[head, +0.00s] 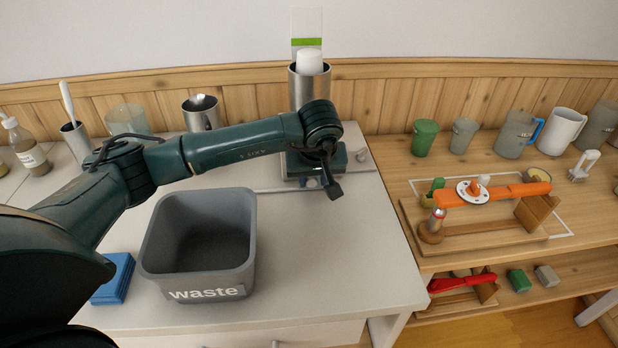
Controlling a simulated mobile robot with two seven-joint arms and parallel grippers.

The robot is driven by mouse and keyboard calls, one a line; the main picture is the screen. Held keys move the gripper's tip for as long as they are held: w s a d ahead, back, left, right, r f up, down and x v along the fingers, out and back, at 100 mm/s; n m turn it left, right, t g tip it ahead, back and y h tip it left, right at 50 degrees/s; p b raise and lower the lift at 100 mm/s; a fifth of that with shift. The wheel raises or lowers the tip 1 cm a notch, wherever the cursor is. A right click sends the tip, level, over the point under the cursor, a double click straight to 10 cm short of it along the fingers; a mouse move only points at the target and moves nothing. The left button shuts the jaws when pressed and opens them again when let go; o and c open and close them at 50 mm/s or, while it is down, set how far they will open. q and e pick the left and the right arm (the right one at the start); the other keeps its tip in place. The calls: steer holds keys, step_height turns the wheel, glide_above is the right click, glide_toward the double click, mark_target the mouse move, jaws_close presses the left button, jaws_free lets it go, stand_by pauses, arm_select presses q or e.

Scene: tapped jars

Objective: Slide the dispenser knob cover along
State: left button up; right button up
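The dispenser appears to be the tall steel cylinder (296,88) with a white rounded top, at the back of the pale counter. A dark green base part (296,168) shows below it. My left arm crosses in front, and its wrist hides the middle of the dispenser. My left gripper (334,189) points down in front of this base, close to it; I cannot tell whether it touches. Its fingers are dark and small, and their gap is not clear. I cannot make out the knob cover; it may be hidden behind the gripper. My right gripper is not in view.
A grey waste bin (155,245) stands below my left forearm, with a blue block (117,278) beside it. A steel cup (200,113) and a clear jar (128,119) stand behind. A wooden bench (465,160) with cups and an orange-handled tool is right. The counter's front right is clear.

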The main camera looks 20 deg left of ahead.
arm_select(q)
steer(key=o, duration=0.3)
steer(key=shift+w+d, duration=0.1)
steer(key=b+v, duration=0.1)
steer(key=v, duration=1.2)
steer(key=shift+r, duration=0.2)
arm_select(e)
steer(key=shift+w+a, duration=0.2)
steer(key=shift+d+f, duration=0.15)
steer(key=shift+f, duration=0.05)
